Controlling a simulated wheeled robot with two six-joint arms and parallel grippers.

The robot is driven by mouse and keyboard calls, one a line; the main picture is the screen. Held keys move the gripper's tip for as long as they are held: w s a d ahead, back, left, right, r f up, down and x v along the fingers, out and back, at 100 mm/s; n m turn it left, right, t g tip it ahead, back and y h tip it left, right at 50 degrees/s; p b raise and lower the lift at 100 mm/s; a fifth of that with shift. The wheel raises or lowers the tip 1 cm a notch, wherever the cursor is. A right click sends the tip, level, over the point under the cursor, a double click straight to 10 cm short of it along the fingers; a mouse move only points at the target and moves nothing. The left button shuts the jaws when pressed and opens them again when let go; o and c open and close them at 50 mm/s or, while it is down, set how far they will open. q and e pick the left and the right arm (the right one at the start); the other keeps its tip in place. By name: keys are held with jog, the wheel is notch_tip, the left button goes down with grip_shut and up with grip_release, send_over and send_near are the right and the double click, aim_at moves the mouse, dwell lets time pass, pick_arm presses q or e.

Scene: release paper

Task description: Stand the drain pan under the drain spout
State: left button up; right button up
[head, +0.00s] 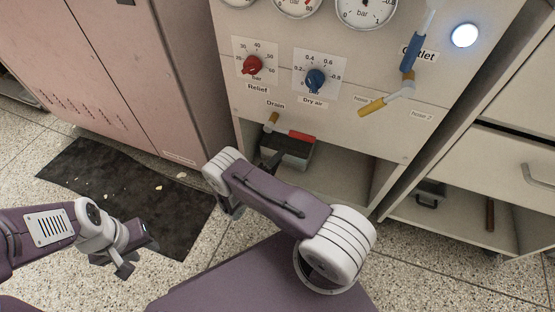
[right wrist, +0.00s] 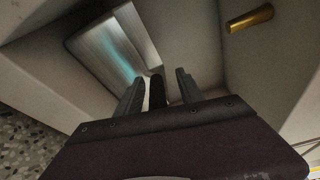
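The drain pan (head: 287,150), a grey metal box-like pan, sits in the open lower bay of the panel cabinet. The brass drain spout (head: 271,121) sticks out beneath the Drain label, close to the pan's left end. In the right wrist view the pan (right wrist: 105,45) lies left of the spout (right wrist: 249,18). My right gripper (right wrist: 158,77) has its fingers apart on either side of the pan's dark handle (right wrist: 156,92), with gaps showing. In the head view my right arm partly hides this gripper. My left gripper (head: 138,256) is open and empty over the floor at lower left.
A red piece (head: 301,135) shows by the pan's top. A dark mat (head: 130,195) with pale scraps lies before the pink cabinet (head: 95,75). The bay (head: 340,180) is bare right of the pan.

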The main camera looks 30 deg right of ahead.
jog(key=shift+f, duration=0.1)
jog(key=p+v, duration=0.3)
jog(key=v, duration=0.6)
jog(key=shift+p, duration=0.35)
